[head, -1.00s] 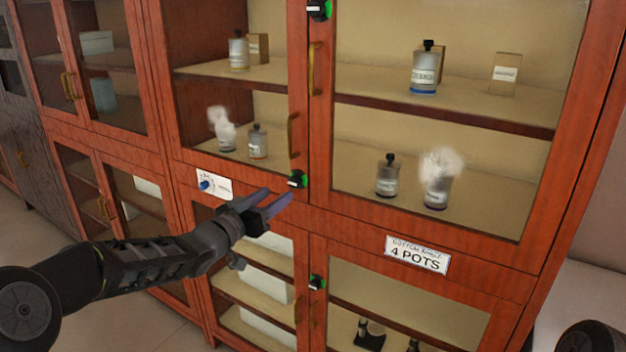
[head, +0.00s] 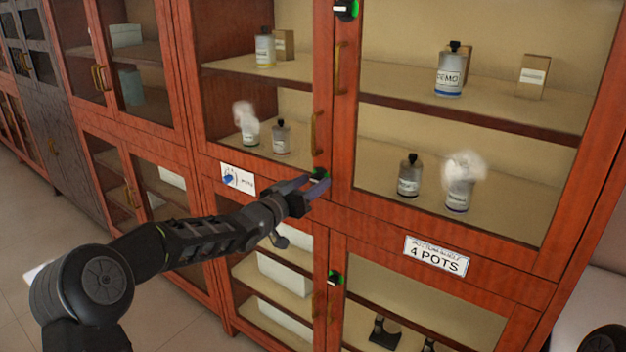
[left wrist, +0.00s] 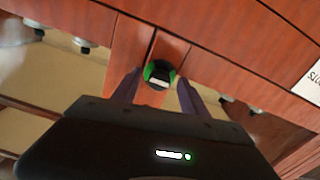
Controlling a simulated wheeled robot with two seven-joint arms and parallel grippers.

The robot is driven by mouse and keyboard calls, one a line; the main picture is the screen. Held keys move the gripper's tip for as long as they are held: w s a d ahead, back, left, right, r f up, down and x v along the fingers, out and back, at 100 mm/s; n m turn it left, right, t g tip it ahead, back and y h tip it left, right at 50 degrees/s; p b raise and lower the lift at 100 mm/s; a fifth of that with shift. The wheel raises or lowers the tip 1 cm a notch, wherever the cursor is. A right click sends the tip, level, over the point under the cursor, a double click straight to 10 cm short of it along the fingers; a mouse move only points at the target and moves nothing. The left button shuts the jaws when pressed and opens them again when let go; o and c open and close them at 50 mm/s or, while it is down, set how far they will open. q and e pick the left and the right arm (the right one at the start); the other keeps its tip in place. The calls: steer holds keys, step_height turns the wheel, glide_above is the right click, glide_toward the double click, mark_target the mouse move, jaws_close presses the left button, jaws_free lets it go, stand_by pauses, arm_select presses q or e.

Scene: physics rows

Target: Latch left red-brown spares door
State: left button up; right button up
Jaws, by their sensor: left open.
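The left red-brown door (head: 196,90) of the upper cabinet has a glass pane and a brass handle (head: 316,132). It looks flush with its frame. A black and green latch knob (head: 320,172) sits at its lower right corner, partly hidden by my gripper in the head view. In the left wrist view the latch (left wrist: 159,74) shows a green ring and a pale bar across its face. My left gripper (head: 318,181) is open. Its two fingers lie either side of the latch in the wrist view; contact cannot be told. My right gripper is out of view.
Similar latches sit on the upper right door (head: 345,9) and a lower door (head: 335,278). A label with a blue knob (head: 238,179) and a "4 POTS" label (head: 436,256) are on the rail. Bottles stand behind the glass.

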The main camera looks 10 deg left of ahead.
arm_select(q)
steer(key=shift+w+d, duration=0.15)
steer(key=shift+w, duration=0.25)
steer(key=shift+c, duration=0.4)
jaws_close()
